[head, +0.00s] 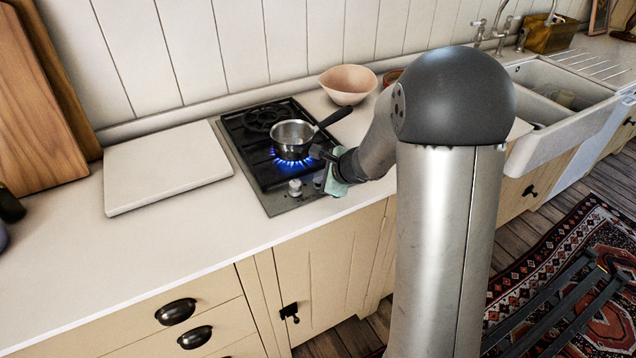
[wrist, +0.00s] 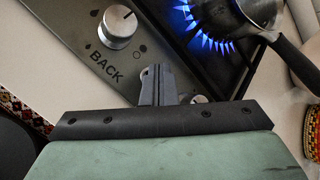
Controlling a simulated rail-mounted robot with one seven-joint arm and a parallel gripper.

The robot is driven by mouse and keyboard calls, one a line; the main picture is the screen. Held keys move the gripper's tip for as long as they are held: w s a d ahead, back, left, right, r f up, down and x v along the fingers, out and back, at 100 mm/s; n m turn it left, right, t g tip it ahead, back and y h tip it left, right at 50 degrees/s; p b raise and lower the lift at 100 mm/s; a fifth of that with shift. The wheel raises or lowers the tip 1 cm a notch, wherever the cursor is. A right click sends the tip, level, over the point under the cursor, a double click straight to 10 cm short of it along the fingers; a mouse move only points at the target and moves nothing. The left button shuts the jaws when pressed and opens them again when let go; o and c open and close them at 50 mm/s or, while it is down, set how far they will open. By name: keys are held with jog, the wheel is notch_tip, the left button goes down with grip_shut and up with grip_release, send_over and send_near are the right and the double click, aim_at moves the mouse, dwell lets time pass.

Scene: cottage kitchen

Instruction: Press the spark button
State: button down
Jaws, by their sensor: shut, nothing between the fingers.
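The gas hob (head: 262,181) is set in the counter, and its front burner burns with a blue flame (head: 284,163). A metal knob (wrist: 117,22) marked BACK is on the hob's steel control strip (wrist: 84,40) in the wrist view. My gripper (wrist: 158,72) is shut and empty, its fingertips over the strip to the right of the BACK lettering. A small pale part (wrist: 199,99) peeks out beside the fingers; I cannot tell whether it is a knob or the spark button. In the head view my gripper (head: 316,153) is at the hob's right front.
A steel saucepan (head: 291,138) sits on the lit burner, its dark handle (head: 334,117) pointing back right, close to my gripper. A pink bowl (head: 347,82) stands behind. A white board (head: 165,165) lies left of the hob.

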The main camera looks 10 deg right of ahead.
jog(key=shift+r, duration=0.4)
notch_tip(320, 180, up, 6)
jog(key=p, duration=0.4)
jog(key=shift+p, duration=0.4)
dwell(0.4)
jog(key=s+a+r+n+g+y, duration=0.1)
jog(key=s+a+r+n, duration=0.1)
jog(key=s+a+n, duration=0.15)
jog(key=s+a+r+n+g, duration=0.1)
jog(key=s+a+r+n, duration=0.15)
jog(key=s, duration=0.25)
jog(key=s+d+n+g+h, duration=0.2)
jog(key=s+n, duration=0.5)
jog(key=s, duration=0.5)
jog(key=s+d+n+g+h, duration=0.3)
jog(key=s+n, duration=0.5)
jog(key=s, duration=0.4)
jog(key=shift+s+d+f, duration=0.15)
jog(key=shift+s+f, duration=0.2)
